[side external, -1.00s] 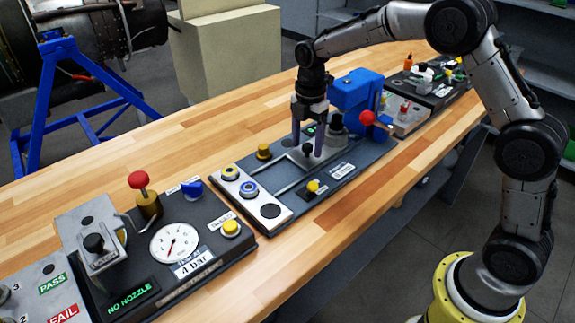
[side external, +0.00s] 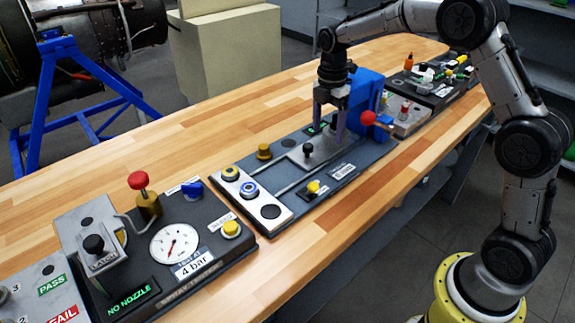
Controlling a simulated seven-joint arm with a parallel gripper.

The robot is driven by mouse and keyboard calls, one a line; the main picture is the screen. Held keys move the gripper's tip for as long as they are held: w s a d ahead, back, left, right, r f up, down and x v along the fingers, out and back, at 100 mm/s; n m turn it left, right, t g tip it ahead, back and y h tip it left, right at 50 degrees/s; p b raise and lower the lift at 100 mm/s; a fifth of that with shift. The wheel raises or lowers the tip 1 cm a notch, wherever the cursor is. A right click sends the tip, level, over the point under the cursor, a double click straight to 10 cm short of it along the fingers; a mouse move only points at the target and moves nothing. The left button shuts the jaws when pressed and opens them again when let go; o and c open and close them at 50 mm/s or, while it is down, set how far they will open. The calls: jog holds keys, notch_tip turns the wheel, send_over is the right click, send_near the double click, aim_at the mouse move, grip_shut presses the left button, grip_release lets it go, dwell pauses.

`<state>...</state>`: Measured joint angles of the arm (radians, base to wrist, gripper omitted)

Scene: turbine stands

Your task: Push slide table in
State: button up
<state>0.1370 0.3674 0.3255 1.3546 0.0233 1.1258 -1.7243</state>
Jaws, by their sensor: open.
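The slide table is a small grey plate (side external: 298,157) with a black knob (side external: 307,148) standing on it. It sits on two rails of the dark base, at the end near the blue press (side external: 366,92). My gripper (side external: 328,136) points down, open and empty. Its fingers are to the right of the knob, beside the blue press, and appear apart from the knob. The far part of the plate is partly hidden by the fingers.
A red ball lever (side external: 368,118) juts from the press. The gauge station (side external: 174,245) stands at lower left. Bare wood lies behind the base.

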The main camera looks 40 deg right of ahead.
aim_at(331, 135)
jog(key=shift+t, duration=0.3)
jog(key=r, duration=0.1)
jog(key=d+r, duration=0.2)
jog(key=r, duration=0.1)
jog(key=shift+w, duration=0.2)
jog(key=shift+d+r, duration=0.15)
jog(key=shift+r, duration=0.45)
jog(key=shift+a, duration=0.2)
jog(key=shift+s+a+f, duration=0.1)
